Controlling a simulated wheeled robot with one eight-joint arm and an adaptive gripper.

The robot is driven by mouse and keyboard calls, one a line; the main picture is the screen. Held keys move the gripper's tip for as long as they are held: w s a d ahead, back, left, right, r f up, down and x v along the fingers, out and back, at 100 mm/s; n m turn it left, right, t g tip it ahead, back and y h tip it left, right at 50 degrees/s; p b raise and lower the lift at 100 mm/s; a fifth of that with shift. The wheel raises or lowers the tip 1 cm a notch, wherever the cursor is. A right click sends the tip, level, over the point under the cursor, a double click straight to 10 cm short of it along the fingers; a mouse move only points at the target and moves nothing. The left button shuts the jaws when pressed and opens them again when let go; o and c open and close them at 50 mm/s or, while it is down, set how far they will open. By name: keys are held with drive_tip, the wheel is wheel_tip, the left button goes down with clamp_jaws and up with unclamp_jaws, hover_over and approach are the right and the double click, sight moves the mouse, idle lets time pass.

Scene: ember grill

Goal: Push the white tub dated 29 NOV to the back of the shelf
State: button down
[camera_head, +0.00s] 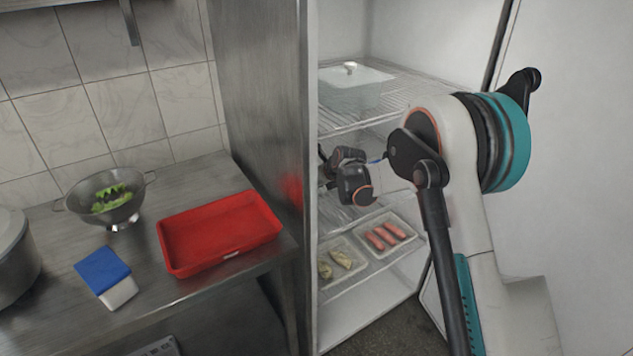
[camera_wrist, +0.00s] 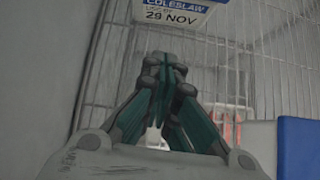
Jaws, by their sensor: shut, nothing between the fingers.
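The white tub dated 29 NOV (camera_wrist: 172,14) shows at the top edge of the wrist view. Its blue coleslaw label is readable, and most of the tub is cut off. My gripper (camera_wrist: 165,62) is shut and empty, its fingertips pointing toward the tub. A gap shows between the fingertips and the tub in the picture. In the head view my gripper (camera_head: 328,168) is inside the fridge at the middle shelf, partly hidden by the fridge's side edge and my wrist. The dated tub cannot be made out there.
Another white container with blue (camera_wrist: 298,148) stands at the lower right of the wrist view. A lidded container (camera_head: 350,88) sits on the wire shelf above. Below lie trays of sausages (camera_head: 386,236) and other food (camera_head: 338,262). The fridge's side wall (camera_head: 308,200) bounds the opening.

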drive_tip(key=b+x, duration=0.1)
drive_tip(key=x, duration=0.4)
drive_tip(key=shift+w+f, duration=0.1)
drive_tip(key=shift+f, duration=0.15)
drive_tip(key=w+a, duration=0.1)
drive_tip(key=w+b, duration=0.1)
drive_tip(key=shift+w+a, duration=0.35)
drive_tip(key=shift+w+a+r+b, duration=0.15)
drive_tip(key=shift+w+r+b, duration=0.05)
drive_tip(key=shift+w+b, duration=0.15)
